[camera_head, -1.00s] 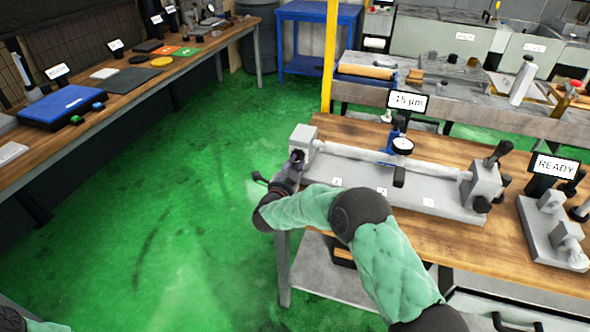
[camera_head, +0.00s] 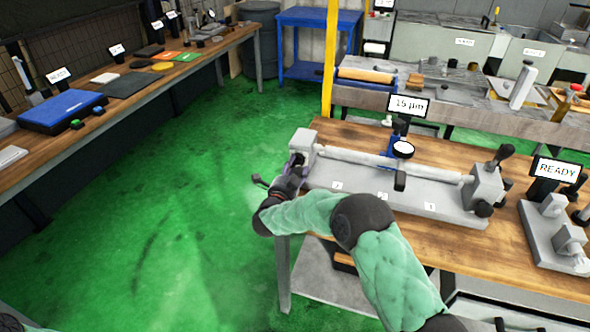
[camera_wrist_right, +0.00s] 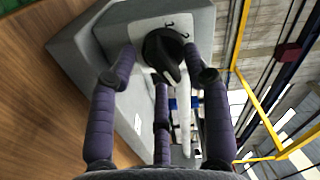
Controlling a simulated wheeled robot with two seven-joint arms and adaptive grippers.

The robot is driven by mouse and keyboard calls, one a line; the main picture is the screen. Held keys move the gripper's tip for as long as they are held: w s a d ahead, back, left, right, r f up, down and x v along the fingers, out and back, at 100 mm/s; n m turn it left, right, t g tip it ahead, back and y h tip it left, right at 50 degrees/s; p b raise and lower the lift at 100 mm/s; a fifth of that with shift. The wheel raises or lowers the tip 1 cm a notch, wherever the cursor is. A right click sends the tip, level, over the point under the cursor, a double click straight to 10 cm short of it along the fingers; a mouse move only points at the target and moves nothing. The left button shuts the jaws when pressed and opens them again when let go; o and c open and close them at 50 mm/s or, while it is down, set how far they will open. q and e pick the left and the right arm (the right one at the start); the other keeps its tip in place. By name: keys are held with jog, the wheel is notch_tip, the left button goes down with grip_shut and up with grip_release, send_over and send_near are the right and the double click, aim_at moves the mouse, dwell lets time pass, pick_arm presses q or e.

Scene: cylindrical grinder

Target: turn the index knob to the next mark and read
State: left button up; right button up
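The bench fixture (camera_head: 400,191) is a long grey base with a bar between two end blocks. The black index knob (camera_wrist_right: 161,47) sits on the left block's end face, with small marks beside it in the right wrist view. My right gripper (camera_head: 294,166) is at that block. In the wrist view its purple fingers (camera_wrist_right: 160,60) stand apart around the knob, with a small gap visible on the left side; contact on the right is unclear. A dial gauge (camera_head: 403,148) stands behind the bar. The display (camera_head: 408,106) appears to read 15 µm; any sign is unclear. My left gripper is out of view.
A second grey fixture (camera_head: 553,232) with a READY display (camera_head: 556,168) stands at the right of the wooden bench (camera_head: 350,128). A side bench (camera_head: 150,88) with a blue plate (camera_head: 62,108) runs along the left. Green floor lies open between the benches.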

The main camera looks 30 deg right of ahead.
jog(key=v, duration=1.2)
dwell(0.4)
